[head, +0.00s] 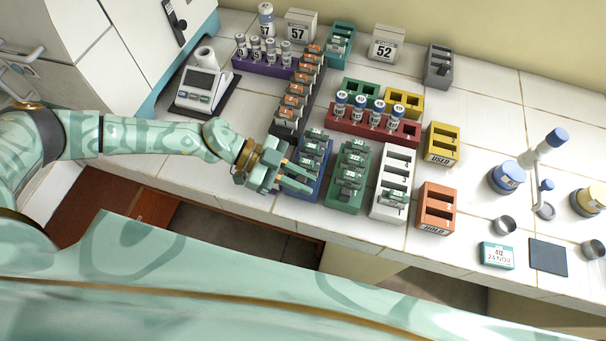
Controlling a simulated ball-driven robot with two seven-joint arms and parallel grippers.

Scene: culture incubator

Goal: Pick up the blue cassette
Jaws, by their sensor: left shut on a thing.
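The blue cassette (321,180) is a long slotted holder near the front edge of the white bench, with several green pieces seated in its slots. My left gripper (297,178) reaches in from the left and is shut on its near left part. The fingers hide some of its near end. I cannot tell whether the cassette is lifted off the bench. My right gripper is not in view.
A green holder (336,192) stands close on the right, then a white one (382,207) and an orange one (424,221). A black rack (281,130) with orange pieces is just behind. A red rack (345,126) holds several vials.

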